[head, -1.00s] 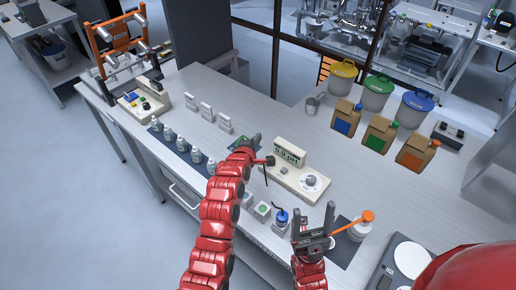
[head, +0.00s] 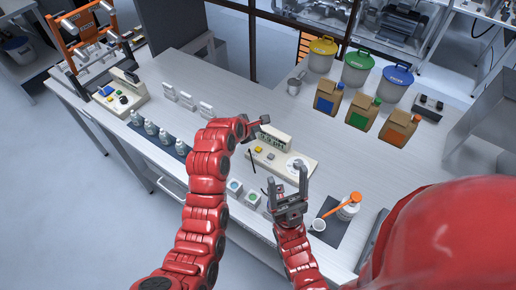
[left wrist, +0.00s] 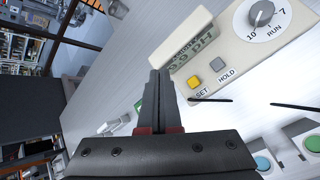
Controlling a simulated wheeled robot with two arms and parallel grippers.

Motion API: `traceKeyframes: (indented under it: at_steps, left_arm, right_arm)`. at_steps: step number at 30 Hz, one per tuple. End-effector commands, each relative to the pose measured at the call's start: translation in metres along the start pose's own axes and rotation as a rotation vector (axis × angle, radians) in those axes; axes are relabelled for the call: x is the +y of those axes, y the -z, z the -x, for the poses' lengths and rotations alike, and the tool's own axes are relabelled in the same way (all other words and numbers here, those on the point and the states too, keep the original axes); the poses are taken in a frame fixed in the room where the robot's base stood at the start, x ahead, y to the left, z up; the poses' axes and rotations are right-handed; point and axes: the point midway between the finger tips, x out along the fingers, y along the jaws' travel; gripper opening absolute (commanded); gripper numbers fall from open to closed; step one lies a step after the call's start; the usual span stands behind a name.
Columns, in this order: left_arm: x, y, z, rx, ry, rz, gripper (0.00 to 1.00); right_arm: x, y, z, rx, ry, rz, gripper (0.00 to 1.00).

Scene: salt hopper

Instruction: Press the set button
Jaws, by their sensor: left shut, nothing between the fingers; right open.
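The cream control unit (head: 262,165) stands mid-bench with a display housing, a dial and two buttons. In the left wrist view, the yellow set button (left wrist: 194,82) has SET printed beside it, and the grey HOLD button (left wrist: 217,64) is next to it. The yellow button also shows small in the head view (head: 259,149). My left gripper (head: 264,120) is shut and empty near the display housing. In the left wrist view its fingertips (left wrist: 159,76) appear left of the yellow button, apart from it. My right gripper (head: 287,184) is open and empty in front of the unit.
White sample bottles (head: 150,128) stand in a row at the left. Small button boxes (head: 234,187) sit before the unit. Brown jugs (head: 362,118) stand behind.

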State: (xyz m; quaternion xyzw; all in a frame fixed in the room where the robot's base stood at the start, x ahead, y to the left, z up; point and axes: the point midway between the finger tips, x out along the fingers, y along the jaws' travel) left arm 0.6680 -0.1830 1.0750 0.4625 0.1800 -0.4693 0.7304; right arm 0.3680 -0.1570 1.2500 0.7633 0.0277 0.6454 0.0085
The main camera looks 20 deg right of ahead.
Motion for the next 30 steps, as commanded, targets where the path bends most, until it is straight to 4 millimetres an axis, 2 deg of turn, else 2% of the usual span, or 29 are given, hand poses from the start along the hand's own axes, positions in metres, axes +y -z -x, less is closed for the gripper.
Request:
traceKeyframes:
  at_steps: [18, 30]
  left_arm:
    - [-0.038, 0.038, -0.052, 0.000, 0.001, 0.001, 0.00]
    - [-0.043, 0.043, -0.059, 0.000, 0.000, 0.000, 0.00]
  right_arm:
    - [-0.002, -0.006, 0.034, 0.000, 0.000, 0.000, 0.72]
    - [-0.002, -0.006, 0.035, 0.000, 0.000, 0.000, 0.72]
